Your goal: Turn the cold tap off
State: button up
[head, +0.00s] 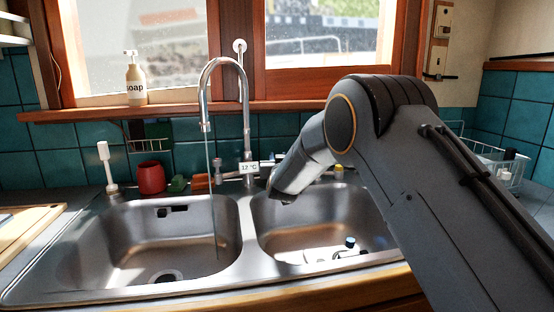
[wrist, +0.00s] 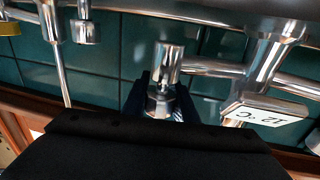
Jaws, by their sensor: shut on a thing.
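The chrome mixer tap (head: 247,110) stands behind the double sink, with its curved spout over the left basin. A thin stream of water (head: 213,180) runs from the spout into that basin. A label reading 12 °C (head: 249,168) sits at the tap's base and appears upside down in the wrist view (wrist: 264,115). In the wrist view, my gripper (wrist: 160,98) has its dark fingers on either side of a chrome tap handle (wrist: 168,62), shut on it. In the head view, my arm hides the fingers and most of the handle, right of the label.
A soap bottle (head: 135,78) stands on the windowsill. A red cup (head: 151,177) and a white-handled brush (head: 105,160) are behind the left basin (head: 85,250). The right basin (head: 300,240) holds some small items. A wire rack (head: 505,165) stands at the right.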

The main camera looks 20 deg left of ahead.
jog(key=shift+d+m+t+h, duration=0.15)
jog(key=shift+m+t+h, duration=0.15)
jog(key=shift+m+h, duration=0.45)
jog(key=shift+w+r+h, duration=0.1)
jog(key=shift+h, duration=0.15)
jog(key=o, duration=1)
jog(key=shift+d, duration=0.1)
jog(key=shift+o, duration=0.2)
jog(key=v, duration=0.7)
jog(key=shift+s+b, duration=0.35)
